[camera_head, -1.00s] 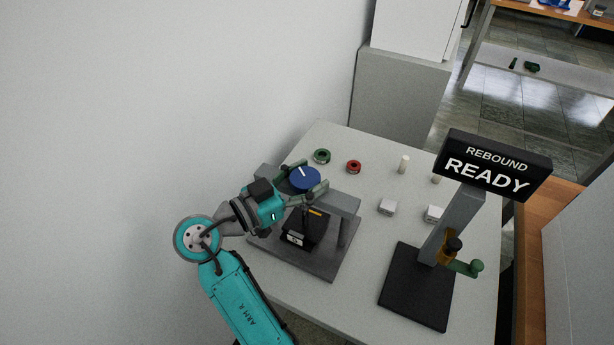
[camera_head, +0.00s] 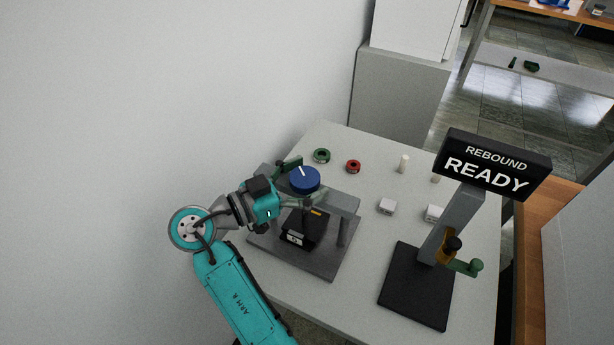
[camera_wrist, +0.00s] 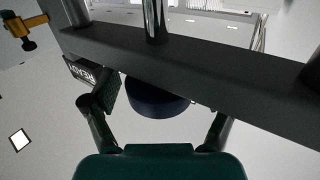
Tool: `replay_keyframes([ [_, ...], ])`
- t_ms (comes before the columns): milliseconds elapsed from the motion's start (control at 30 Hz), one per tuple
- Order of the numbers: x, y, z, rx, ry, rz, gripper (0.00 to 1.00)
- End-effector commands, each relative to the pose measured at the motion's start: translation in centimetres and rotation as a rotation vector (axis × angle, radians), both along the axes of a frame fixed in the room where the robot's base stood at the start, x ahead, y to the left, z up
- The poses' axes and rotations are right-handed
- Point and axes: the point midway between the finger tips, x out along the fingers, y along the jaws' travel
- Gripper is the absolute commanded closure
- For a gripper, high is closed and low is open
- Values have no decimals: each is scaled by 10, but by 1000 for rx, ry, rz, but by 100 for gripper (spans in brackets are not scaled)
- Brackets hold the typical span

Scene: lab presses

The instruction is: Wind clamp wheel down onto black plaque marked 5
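The blue clamp wheel (camera_head: 305,180) with a white mark sits on top of the grey press frame (camera_head: 343,202). In the wrist view the wheel (camera_wrist: 158,100) shows partly behind the dark crossbar (camera_wrist: 200,70). In the wrist view my gripper (camera_wrist: 160,115) looks open, with a clear gap at the right finger.
A black rebound stand (camera_head: 415,286) with a READY sign (camera_head: 495,165) and green-knobbed lever stands at the right. A green ring (camera_head: 321,156), a red ring (camera_head: 354,167), white blocks (camera_head: 387,207) and pale cylinders (camera_head: 403,164) lie behind. The wall borders the left.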

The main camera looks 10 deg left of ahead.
Motion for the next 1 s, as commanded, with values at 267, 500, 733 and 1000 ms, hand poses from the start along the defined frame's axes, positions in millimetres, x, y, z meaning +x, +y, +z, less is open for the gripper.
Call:
replay_keyframes([
  [267,-3,5,0,0,0,2,14],
  [500,-26,36,0,-1,1,4,14],
  [733,-54,71,0,0,0,4,14],
  [1000,-71,93,0,0,0,1,14],
])
